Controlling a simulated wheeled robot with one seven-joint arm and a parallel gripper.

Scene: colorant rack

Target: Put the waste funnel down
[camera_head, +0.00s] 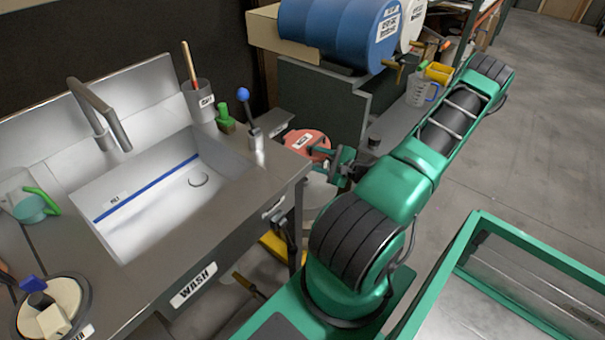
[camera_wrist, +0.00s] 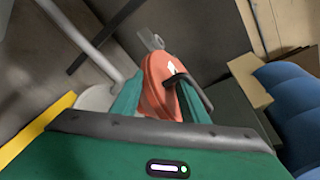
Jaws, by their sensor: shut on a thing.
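The waste funnel is the round red piece (camera_head: 304,141) with a white label, beyond the right end of the wash counter. My gripper (camera_head: 335,160) reaches it from the right and is shut on it. In the wrist view the red funnel (camera_wrist: 160,85) shows tilted between the two green fingers of my gripper (camera_wrist: 160,98). A dark curved part lies across the funnel's right side there. A pale round container (camera_head: 318,190) shows below the funnel in the head view. I cannot tell whether the funnel touches it.
The steel wash counter (camera_head: 225,220) with its sink (camera_head: 160,205) stands left of my gripper. A blue drum (camera_head: 345,28) lies on a grey cabinet behind. A side counter with a clear jug (camera_head: 420,90) is at the upper right. A green-framed case (camera_head: 530,245) is at the lower right.

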